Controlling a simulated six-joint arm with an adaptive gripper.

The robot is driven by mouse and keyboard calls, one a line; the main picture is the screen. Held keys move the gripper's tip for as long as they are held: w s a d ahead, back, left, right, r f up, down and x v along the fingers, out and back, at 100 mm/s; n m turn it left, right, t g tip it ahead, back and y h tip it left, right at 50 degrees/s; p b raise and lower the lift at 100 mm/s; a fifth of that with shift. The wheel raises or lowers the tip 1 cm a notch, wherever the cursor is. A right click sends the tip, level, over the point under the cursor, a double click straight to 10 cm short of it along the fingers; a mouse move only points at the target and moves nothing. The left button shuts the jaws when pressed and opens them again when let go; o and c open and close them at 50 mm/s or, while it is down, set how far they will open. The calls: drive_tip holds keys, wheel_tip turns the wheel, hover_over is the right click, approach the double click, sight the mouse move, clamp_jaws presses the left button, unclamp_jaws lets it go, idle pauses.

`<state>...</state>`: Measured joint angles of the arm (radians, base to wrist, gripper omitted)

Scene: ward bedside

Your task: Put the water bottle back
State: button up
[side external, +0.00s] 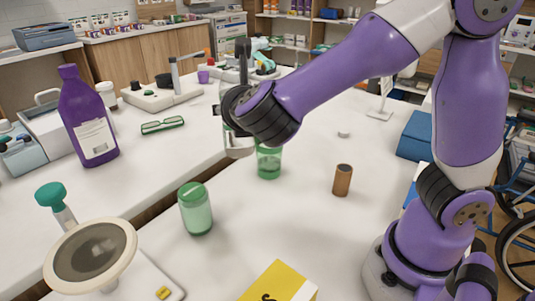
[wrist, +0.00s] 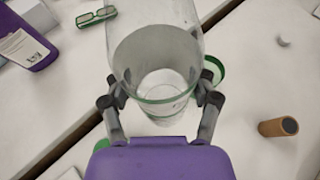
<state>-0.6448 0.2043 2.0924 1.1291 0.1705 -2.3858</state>
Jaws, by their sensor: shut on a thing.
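The water bottle (wrist: 155,45) looks like a clear, colourless vessel in the wrist view, between the two fingers of my gripper (wrist: 160,92). My gripper is shut on it. In the side external view my gripper (side external: 238,135) is above the white table, and its wrist hides most of the bottle; a pale clear strip of it (side external: 224,90) shows at the left. A green clear tumbler (side external: 268,162) stands on the table just below and right of my gripper. I cannot tell whether the bottle's base touches anything.
A green-lidded jar (side external: 196,210) stands in front, and a brown cylinder (side external: 342,180) to the right. A purple bottle (side external: 88,115) and green glasses (side external: 162,125) are on the left counter, across a dark gap. A yellow box (side external: 278,284) is at the front.

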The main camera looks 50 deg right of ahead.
drive_tip(key=r, duration=0.1)
drive_tip(key=s+d+r+n+t+y, duration=0.1)
drive_tip(key=r, duration=0.1)
drive_tip(key=r+n+y, duration=0.1)
drive_tip(key=r, duration=0.1)
drive_tip(key=shift+s+d+r+t, duration=0.1)
drive_tip(key=shift+s+d+t, duration=0.2)
drive_tip(key=shift+s, duration=0.1)
drive_tip(key=s+d+f+m+g+h, duration=0.45)
drive_tip(key=d+m+g, duration=0.2)
drive_tip(key=d, duration=0.45)
drive_tip(key=s+d+f+m+g+h, duration=0.3)
drive_tip(key=s+d+f+m+g, duration=0.3)
drive_tip(key=d, duration=0.5)
drive_tip(key=shift+m+g+y, duration=0.25)
drive_tip(key=shift+m+g, duration=0.1)
drive_tip(key=shift+g, duration=0.1)
drive_tip(key=f, duration=0.4)
drive_tip(key=w+d+f, duration=0.1)
drive_tip(key=f, duration=0.2)
drive_tip(key=shift+f, duration=0.15)
drive_tip(key=o, duration=1.4)
